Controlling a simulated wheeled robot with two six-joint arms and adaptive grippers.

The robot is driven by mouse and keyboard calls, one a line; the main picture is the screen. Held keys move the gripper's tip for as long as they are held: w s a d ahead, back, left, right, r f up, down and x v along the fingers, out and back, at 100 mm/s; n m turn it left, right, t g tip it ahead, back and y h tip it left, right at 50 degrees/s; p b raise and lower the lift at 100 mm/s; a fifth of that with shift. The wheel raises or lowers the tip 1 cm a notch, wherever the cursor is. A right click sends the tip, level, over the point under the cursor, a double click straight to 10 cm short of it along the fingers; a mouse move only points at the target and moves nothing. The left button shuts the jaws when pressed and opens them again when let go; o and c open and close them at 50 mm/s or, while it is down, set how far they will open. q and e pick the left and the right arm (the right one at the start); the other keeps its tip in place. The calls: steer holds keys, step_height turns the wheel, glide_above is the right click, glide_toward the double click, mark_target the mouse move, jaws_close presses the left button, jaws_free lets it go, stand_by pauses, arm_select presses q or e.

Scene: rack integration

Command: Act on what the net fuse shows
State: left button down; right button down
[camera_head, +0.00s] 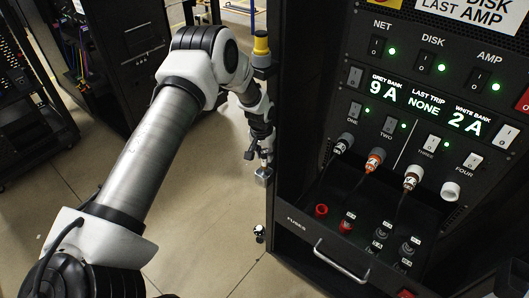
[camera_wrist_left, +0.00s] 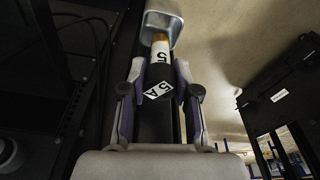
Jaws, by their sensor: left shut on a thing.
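My left gripper (camera_head: 262,152) is at the left front edge of the rack. In the left wrist view the gripper (camera_wrist_left: 160,105) is shut on a dark fuse-like piece (camera_wrist_left: 158,118) with a white "5 A" diamond label, a white band marked 5 and an orange end. The orange end meets a grey metal cup-shaped part (camera_wrist_left: 163,20); I cannot tell whether it is seated. The rack panel has NET (camera_head: 376,46), DISK (camera_head: 424,62) and AMP (camera_head: 478,80) switches with green lamps lit. The display (camera_head: 425,103) reads grey bank 9 A, last trip none, white bank 2 A. My right gripper is out of view.
Corded plugs sit at ONE (camera_head: 343,143), TWO (camera_head: 374,160) and THREE (camera_head: 412,178); FOUR (camera_head: 450,191) shows a white cordless piece. An open FUSES drawer (camera_head: 317,235) holds dark pieces and red ones.

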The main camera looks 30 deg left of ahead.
mark_target(264, 168)
arm_select(q)
step_height(264, 168, down, 6)
steer(key=b, duration=0.4)
steer(key=shift+f, duration=0.1)
steer(key=c, duration=0.8)
jaws_free()
steer(key=shift+o, duration=0.2)
steer(key=r, duration=0.2)
steer(key=s+r, duration=0.1)
steer(key=r, duration=0.4)
steer(key=shift+s+d+r, duration=0.1)
steer(key=shift+s+r, duration=0.05)
steer(key=shift+r, duration=0.1)
